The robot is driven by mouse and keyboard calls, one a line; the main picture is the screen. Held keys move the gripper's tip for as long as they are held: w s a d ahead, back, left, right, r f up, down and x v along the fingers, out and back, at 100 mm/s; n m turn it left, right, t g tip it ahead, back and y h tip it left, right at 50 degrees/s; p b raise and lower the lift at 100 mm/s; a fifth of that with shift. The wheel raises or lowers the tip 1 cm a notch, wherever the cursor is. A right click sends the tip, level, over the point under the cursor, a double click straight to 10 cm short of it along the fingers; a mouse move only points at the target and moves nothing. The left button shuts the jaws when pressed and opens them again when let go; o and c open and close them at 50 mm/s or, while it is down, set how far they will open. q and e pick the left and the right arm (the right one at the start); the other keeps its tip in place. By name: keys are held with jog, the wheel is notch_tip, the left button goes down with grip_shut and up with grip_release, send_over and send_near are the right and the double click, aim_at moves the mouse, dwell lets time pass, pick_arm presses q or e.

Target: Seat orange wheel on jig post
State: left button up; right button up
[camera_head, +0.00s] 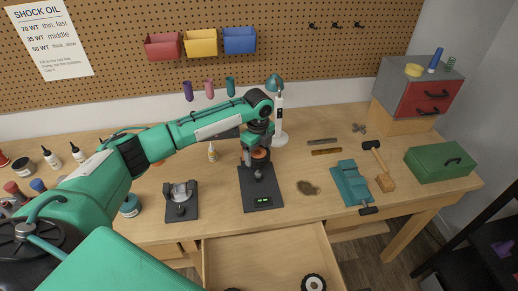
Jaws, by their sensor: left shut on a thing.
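My left gripper (257,152) reaches over the middle of the workbench, pointing down, and is shut on the orange wheel (262,155). Only part of the orange wheel shows between and below the fingers. A dark jig (262,190) with a small green display at its front edge lies directly below. Its short dark post (258,174) stands just under the wheel in the picture. I cannot tell whether the wheel touches the post or hovers above it. My right gripper is not in view.
A black stand with a grey cradle (181,198) is left of the jig. A teal vise (350,184), a mallet (379,165) and a green toolbox (440,162) are to the right. An open drawer (265,265) juts out in front, holding a black-tyred wheel (313,283).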

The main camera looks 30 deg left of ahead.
aim_at(258, 160)
pick_arm(q)
jog(key=shift+r+p, duration=0.1)
jog(key=shift+p, duration=0.35)
jog(key=shift+f+b, duration=0.7)
jog(key=shift+f, duration=1.2)
jog(key=shift+f+b, duration=0.4)
jog(key=shift+f, duration=0.7)
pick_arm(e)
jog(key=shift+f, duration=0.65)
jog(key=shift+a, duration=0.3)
pick_arm(q)
jog(key=shift+p, duration=0.4)
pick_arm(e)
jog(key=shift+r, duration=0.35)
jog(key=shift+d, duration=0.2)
pick_arm(q)
jog(key=shift+r, duration=0.1)
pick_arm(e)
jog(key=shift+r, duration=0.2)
pick_arm(q)
jog(key=shift+p, duration=0.5)
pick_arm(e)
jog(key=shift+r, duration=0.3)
